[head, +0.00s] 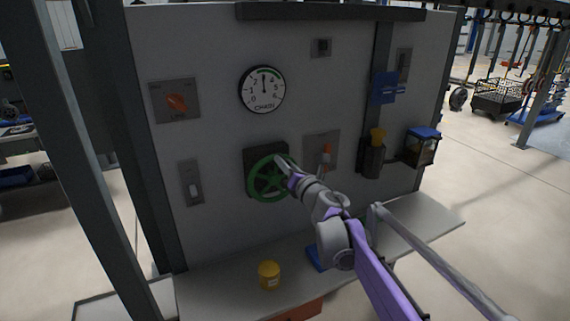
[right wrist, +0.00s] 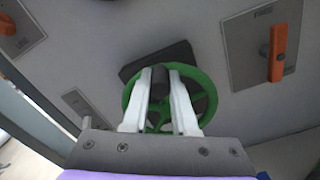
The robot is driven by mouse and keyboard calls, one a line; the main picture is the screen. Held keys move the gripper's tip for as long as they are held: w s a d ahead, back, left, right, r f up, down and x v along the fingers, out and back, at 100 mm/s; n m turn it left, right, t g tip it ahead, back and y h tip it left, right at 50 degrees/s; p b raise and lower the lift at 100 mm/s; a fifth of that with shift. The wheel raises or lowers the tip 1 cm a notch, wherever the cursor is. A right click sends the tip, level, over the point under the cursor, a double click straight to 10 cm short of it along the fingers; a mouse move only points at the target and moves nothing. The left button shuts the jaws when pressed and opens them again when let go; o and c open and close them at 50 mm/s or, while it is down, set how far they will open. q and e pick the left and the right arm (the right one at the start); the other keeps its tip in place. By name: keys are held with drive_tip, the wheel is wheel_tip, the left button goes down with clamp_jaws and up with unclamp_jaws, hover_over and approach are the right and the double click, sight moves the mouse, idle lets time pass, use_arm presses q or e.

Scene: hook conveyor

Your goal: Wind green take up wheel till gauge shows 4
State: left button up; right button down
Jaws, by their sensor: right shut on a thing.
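The green take up wheel (head: 253,187) is a spoked handwheel on a dark square plate on the grey panel. It also shows in the right wrist view (right wrist: 129,99). My right gripper (head: 284,164) is at the wheel's upper right rim. In the right wrist view its two pale fingers (right wrist: 160,80) are shut on the wheel's dark handle knob (right wrist: 160,77), one on each side. The round gauge (head: 264,89) with a white face hangs above the wheel. Its needle points about straight up, near 3, left of a green arc. My left gripper is not in view.
An orange rotary switch (head: 176,102) is left of the gauge. An orange-handled lever (head: 326,152) is right of the wheel, close to my right arm. A yellow tub (head: 269,275) stands on the shelf (head: 215,290) below. A dark post (head: 65,160) rises at the left.

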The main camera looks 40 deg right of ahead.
drive_tip(key=c, duration=0.7)
unclamp_jaws()
drive_tip(key=shift+s, duration=0.1)
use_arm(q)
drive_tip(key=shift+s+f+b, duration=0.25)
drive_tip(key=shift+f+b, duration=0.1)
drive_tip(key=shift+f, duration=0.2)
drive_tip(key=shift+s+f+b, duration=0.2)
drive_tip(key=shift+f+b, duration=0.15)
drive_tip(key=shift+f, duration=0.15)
use_arm(e)
drive_tip(key=v, duration=1)
drive_tip(key=shift+s, duration=0.3)
